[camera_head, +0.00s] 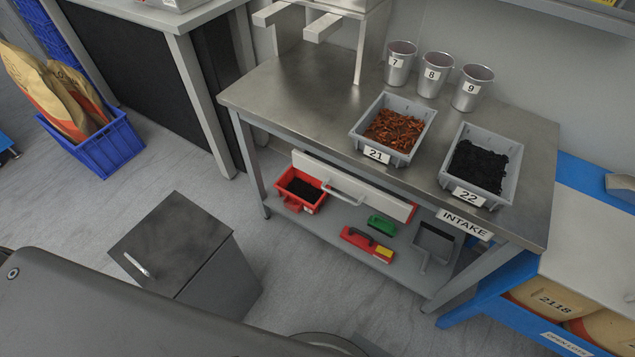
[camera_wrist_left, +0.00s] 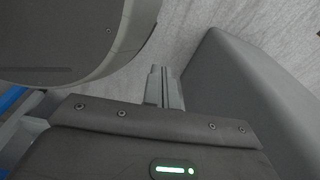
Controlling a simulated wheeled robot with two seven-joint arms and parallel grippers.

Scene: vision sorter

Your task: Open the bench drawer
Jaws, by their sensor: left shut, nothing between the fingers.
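The bench (camera_head: 300,85) is a steel table in the middle of the head view. Its drawer (camera_head: 310,165) has a pale front panel under the front edge, with a grey bar handle (camera_head: 343,194) across it. The panel sits close under the bench top and the drawer looks shut. My left gripper (camera_wrist_left: 164,72) shows only in the left wrist view, with its fingers together and empty over the grey floor. The drawer is not in that view. Neither gripper shows in the head view, so their distance from the handle cannot be told.
Grey bins 21 (camera_head: 363,149) and 22 (camera_head: 505,190) and several metal cups stand on the bench. A red bin (camera_head: 290,192), a brush (camera_head: 366,243) and a dustpan (camera_head: 434,245) lie on the lower shelf. A dark grey box (camera_head: 165,240) stands on the floor before the bench.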

